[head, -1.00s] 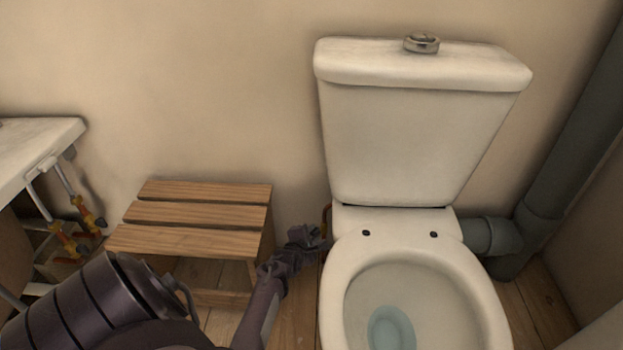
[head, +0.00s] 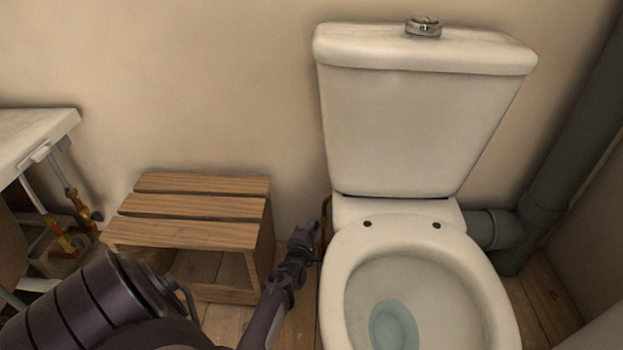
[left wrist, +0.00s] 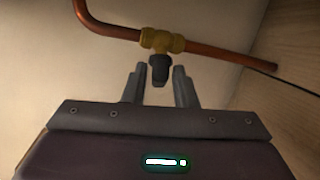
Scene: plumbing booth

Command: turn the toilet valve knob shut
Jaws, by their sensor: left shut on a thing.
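The toilet valve shows in the left wrist view as a brass body (left wrist: 161,41) on a copper pipe (left wrist: 222,54), with a small dark knob (left wrist: 160,69) facing me. My left gripper (left wrist: 159,78) has one finger on each side of the knob and is shut on it. In the head view my left gripper (head: 309,236) is low beside the left side of the toilet (head: 340,262). The knob is hidden there; only a bit of copper pipe (head: 326,208) shows behind the gripper. My right gripper is not in view.
A slatted wooden stool (head: 190,207) stands left of my left forearm. A white basin (head: 35,135) with pipes and orange-handled valves (head: 68,243) is at the far left. A grey drain pipe (head: 575,150) runs behind the toilet at the right.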

